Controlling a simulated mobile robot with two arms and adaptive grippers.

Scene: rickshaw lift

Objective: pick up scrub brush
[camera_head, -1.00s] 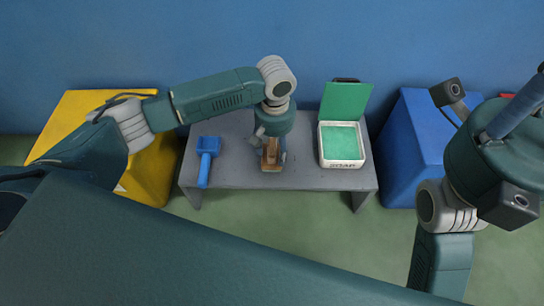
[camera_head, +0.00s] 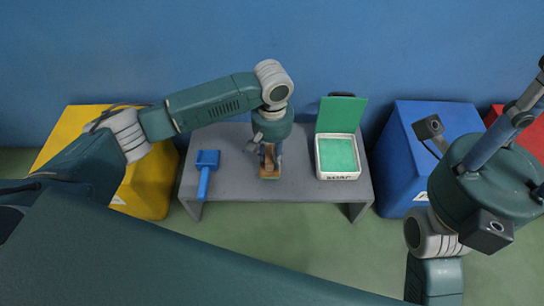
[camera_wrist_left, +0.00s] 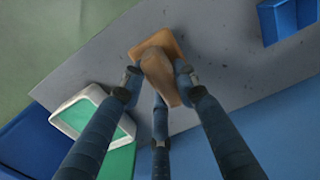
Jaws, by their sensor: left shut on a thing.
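The scrub brush (camera_head: 270,172) is a brown wooden block with a raised grip, at the middle of the grey table (camera_head: 235,185). It also shows in the left wrist view (camera_wrist_left: 158,68), over the table top. My left gripper (camera_head: 270,146) points down over it and is shut on its raised grip; in the left wrist view the fingers (camera_wrist_left: 158,88) close around that grip. I cannot tell whether the brush touches the table. My right gripper (camera_head: 512,115) is at the right edge, away from the table, and its jaw state is unclear.
A blue dustpan (camera_head: 206,168) lies left on the table. A white box (camera_head: 338,176) with green contents and an open green lid (camera_head: 341,114) stands right. Yellow (camera_head: 150,185) and blue (camera_head: 412,165) slanted bins flank the table. A blue wall is behind.

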